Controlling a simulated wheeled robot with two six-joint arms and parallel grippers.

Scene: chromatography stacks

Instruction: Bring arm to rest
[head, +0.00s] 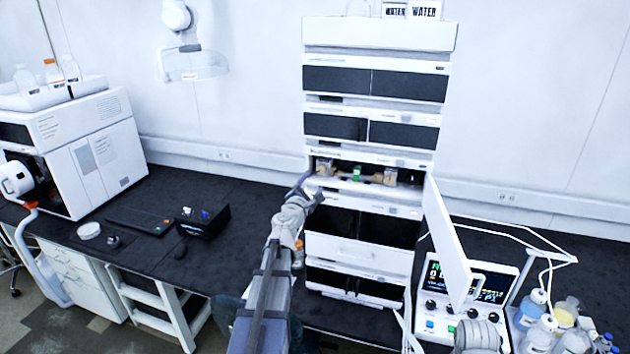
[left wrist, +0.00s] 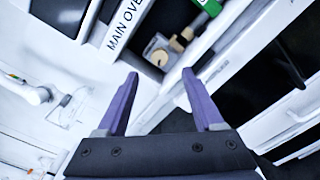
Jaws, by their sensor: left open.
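My left arm reaches up the middle of the head view to the left edge of the tall chromatography stack (head: 355,252). My left gripper (head: 311,188) is beside the stack's opened compartment. In the left wrist view, the purple fingers of my left gripper (left wrist: 159,76) are spread apart with nothing between them. Beyond them, the compartment holds a small tan-and-clear fitting (left wrist: 158,55) and a green-labelled part (left wrist: 209,6). The same compartment in the head view shows several small fittings and a green part (head: 357,173).
A white door (head: 449,240) stands swung out at the stack's right.

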